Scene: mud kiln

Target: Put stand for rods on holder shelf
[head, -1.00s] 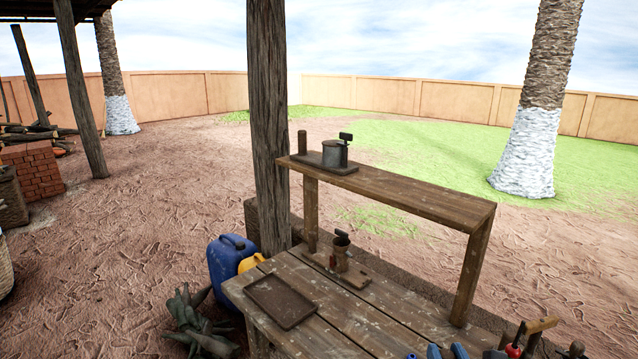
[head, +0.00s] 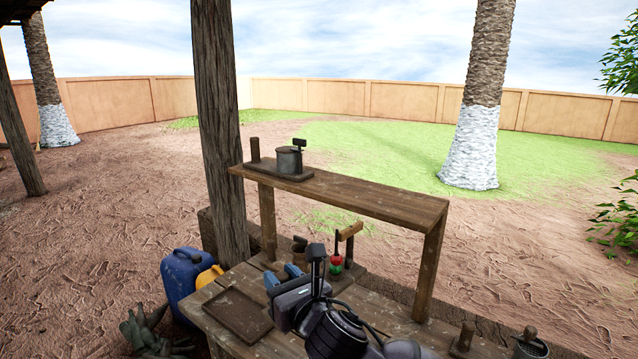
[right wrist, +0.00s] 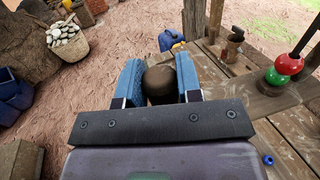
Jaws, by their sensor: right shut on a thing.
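My right gripper (head: 283,277) is over the workbench, below the raised holder shelf (head: 350,196). In the right wrist view its blue finger pads (right wrist: 160,85) are shut on a brown, rounded wooden post (right wrist: 160,82), which appears to belong to the stand for rods. Just right of the gripper in the head view are the stand's red and green balls (head: 336,264) and an upright wooden T-shaped handle. The red ball (right wrist: 289,64) also shows in the right wrist view. The stand's base is mostly hidden. My left gripper is out of view.
A similar stand with a metal pot (head: 289,160) occupies the shelf's left end; the rest of the shelf is bare. A wooden pillar (head: 220,130) rises beside that end. A flat tray (head: 238,314) lies on the bench. A blue jerrycan (head: 187,280) stands left of the bench.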

